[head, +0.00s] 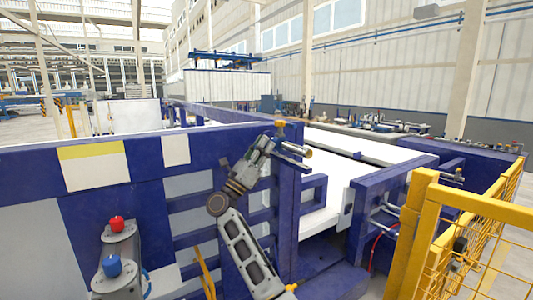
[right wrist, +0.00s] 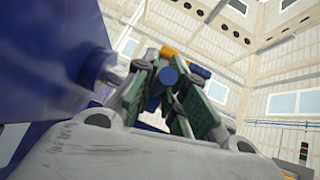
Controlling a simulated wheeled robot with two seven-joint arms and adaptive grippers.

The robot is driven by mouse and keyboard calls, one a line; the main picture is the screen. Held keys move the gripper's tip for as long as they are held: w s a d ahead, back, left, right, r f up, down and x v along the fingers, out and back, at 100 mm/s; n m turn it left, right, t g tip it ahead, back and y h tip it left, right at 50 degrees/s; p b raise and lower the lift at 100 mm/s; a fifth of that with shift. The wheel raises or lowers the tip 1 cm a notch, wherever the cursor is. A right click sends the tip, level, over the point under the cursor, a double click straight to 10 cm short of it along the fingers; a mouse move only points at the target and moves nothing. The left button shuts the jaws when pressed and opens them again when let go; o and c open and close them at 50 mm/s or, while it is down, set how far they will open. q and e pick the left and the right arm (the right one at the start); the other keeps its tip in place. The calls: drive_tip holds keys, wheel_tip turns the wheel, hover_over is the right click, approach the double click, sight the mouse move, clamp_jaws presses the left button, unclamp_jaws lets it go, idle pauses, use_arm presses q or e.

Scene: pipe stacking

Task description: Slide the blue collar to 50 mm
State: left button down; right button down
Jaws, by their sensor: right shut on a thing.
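My right gripper (head: 272,142) reaches up in front of the blue machine frame in the head view. In the right wrist view its fingers (right wrist: 172,62) are shut on a small orange-and-blue piece (right wrist: 168,75), whose round blue end faces the camera. The orange part shows at the fingertips in the head view (head: 280,124). I cannot tell whether this piece is the blue collar. Short metal rods (head: 296,151) stick out to the right, beside the fingers. No scale or 50 mm mark is readable. My left gripper is not in view.
The blue machine frame (head: 180,205) stands close around my right arm; its blue panel (right wrist: 50,60) fills the left of the wrist view. A red knob (head: 117,223) and a blue knob (head: 112,266) sit at lower left. A yellow fence (head: 460,212) stands at right.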

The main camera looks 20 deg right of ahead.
drive_tip(key=shift+w, duration=0.3)
drive_tip(key=c, duration=1.5)
unclamp_jaws()
drive_tip(key=shift+o, duration=0.2)
drive_tip(key=shift+a, duration=0.1)
drive_tip(key=v, duration=1.2)
